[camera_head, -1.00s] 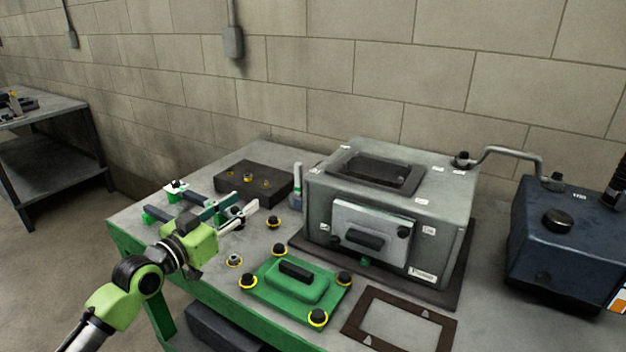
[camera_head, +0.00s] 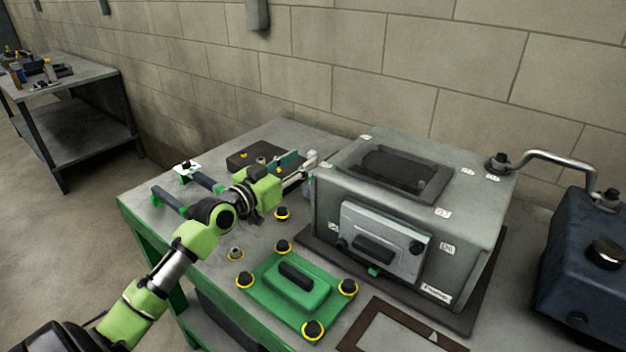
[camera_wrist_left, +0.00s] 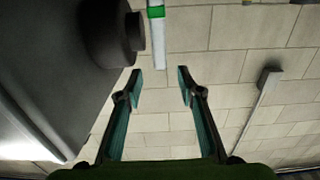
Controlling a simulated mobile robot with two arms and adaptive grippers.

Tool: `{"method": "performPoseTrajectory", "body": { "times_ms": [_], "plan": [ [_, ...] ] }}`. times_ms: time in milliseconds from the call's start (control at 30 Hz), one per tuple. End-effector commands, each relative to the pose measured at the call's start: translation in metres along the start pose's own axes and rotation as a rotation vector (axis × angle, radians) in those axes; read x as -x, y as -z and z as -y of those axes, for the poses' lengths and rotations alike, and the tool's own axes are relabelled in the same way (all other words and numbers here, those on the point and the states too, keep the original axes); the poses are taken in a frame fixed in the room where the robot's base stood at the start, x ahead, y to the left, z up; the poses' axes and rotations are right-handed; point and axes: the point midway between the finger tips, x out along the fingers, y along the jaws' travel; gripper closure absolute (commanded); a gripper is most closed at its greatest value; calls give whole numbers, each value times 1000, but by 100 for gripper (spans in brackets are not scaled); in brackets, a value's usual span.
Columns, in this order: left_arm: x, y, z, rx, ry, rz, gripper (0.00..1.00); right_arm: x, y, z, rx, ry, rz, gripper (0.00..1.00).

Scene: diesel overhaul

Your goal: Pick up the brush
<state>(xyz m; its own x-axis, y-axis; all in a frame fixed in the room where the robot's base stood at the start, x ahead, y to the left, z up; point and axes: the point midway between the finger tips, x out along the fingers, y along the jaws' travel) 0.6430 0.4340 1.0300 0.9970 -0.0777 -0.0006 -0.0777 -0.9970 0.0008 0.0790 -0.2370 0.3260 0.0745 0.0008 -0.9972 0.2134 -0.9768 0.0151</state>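A slim upright white piece with a green band shows in the left wrist view (camera_wrist_left: 157,38); it appears to be the brush, though I cannot be sure. In the head view its pale top (camera_head: 311,158) stands beside the left side of the grey housing, partly hidden by my left gripper (camera_head: 294,169). My left gripper is open and empty. In the left wrist view its two teal fingers (camera_wrist_left: 159,82) are apart, with the white piece ahead of the gap between them and not gripped. My right gripper is not in view.
The grey housing (camera_head: 432,182) is close on the gripper's right. A dark block (camera_head: 250,157) lies behind the gripper. A green cover (camera_head: 286,295) with knobs and a brown gasket frame (camera_head: 357,340) lie in front. A blue tank (camera_head: 570,270) stands at right.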

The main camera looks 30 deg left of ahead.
Motion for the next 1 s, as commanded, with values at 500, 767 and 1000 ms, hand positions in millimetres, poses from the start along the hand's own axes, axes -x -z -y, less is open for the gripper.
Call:
{"method": "performPoseTrajectory", "body": {
  "times_ms": [500, 767, 1000],
  "plan": [
    [-52, 0, 1, 2, 0, -1, 65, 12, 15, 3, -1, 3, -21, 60],
    [-59, -1, 0, -1, -1, 1, 65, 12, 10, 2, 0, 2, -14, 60],
    [-59, -1, 0, -1, -1, 1, 100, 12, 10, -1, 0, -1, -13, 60]
  ]
}}
